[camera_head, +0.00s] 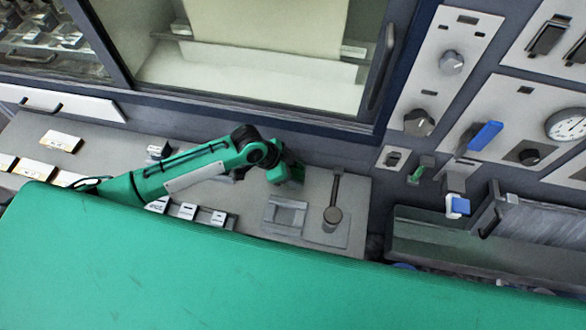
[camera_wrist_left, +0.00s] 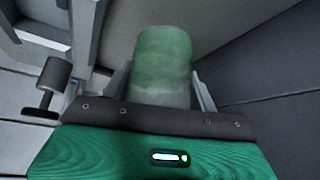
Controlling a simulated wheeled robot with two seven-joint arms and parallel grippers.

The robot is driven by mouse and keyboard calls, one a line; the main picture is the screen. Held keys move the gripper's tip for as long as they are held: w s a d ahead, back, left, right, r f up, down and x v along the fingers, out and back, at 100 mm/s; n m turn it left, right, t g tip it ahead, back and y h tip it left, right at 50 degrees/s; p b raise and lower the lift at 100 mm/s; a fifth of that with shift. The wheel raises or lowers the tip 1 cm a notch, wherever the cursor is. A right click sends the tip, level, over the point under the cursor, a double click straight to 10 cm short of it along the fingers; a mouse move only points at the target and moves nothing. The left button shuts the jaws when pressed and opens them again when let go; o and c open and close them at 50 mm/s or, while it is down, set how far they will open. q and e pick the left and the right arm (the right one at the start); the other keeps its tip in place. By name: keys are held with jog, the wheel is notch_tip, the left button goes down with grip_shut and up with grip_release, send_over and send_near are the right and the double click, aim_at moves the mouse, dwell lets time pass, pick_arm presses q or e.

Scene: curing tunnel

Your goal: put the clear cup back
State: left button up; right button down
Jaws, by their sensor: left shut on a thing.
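The clear cup (camera_wrist_left: 162,65) shows in the left wrist view as a see-through, green-tinted, rounded cylinder. It stands between the two fingers of my left gripper (camera_wrist_left: 160,95), which is shut on it. In the head view my left arm comes in from the left, and my left gripper (camera_head: 292,174) is over the back of the grey counter, close to the machine front. The cup is hard to make out there. My right gripper is not in view.
A grey square fixture (camera_head: 285,215) and an upright lever (camera_head: 334,205) stand on the counter near my left gripper. Several small white blocks (camera_head: 187,211) lie to the left. A glazed door (camera_head: 255,70) is behind; a control panel with a blue handle (camera_head: 485,135) is right.

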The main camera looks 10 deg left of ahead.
pick_arm(q)
jog(key=shift+f, duration=0.2)
jog(key=shift+f, duration=0.15)
jog(key=o, duration=1)
jog(key=shift+o, duration=0.8)
